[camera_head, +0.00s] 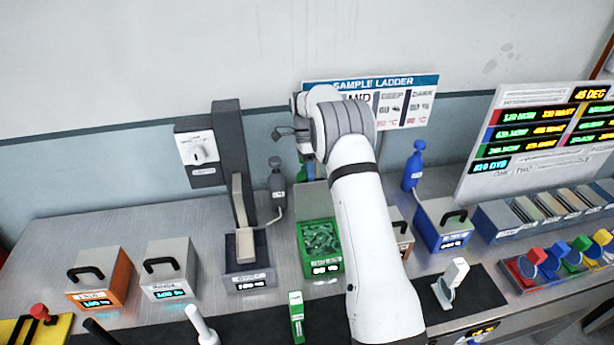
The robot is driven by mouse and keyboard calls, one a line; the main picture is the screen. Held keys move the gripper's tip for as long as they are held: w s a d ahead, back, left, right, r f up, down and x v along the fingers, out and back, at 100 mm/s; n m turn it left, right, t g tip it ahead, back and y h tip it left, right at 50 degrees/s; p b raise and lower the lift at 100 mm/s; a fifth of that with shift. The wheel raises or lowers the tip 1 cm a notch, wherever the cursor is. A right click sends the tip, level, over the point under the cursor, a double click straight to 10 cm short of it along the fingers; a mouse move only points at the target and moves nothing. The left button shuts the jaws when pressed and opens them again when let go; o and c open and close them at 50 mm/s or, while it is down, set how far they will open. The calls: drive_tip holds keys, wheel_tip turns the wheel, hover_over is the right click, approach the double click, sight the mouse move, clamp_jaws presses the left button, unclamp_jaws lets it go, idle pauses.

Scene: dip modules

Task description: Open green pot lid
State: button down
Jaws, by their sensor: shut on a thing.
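The green pot (308,267) stands in the middle of the bench, with its top open and green pieces (320,237) showing inside. Its grey lid (313,200) stands raised at the back of the pot. My gripper (300,148) is above and behind the lid, mostly hidden by my wrist. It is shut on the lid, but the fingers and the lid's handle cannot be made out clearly.
Orange (122,278) and white (170,270) pots are further left, both closed. A blue pot (441,228) and blue bottle (413,168) are right. A green-topped box (296,318) stands in front.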

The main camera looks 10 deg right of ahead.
drive_tip(key=c, duration=1.4)
unclamp_jaws()
drive_tip(key=shift+f, duration=0.25)
drive_tip(key=shift+r, duration=0.1)
drive_tip(key=b+v, duration=0.1)
drive_tip(key=v, duration=0.6)
drive_tip(key=shift+w+r, duration=0.15)
drive_tip(key=shift+r, duration=0.2)
drive_tip(key=shift+r, duration=0.1)
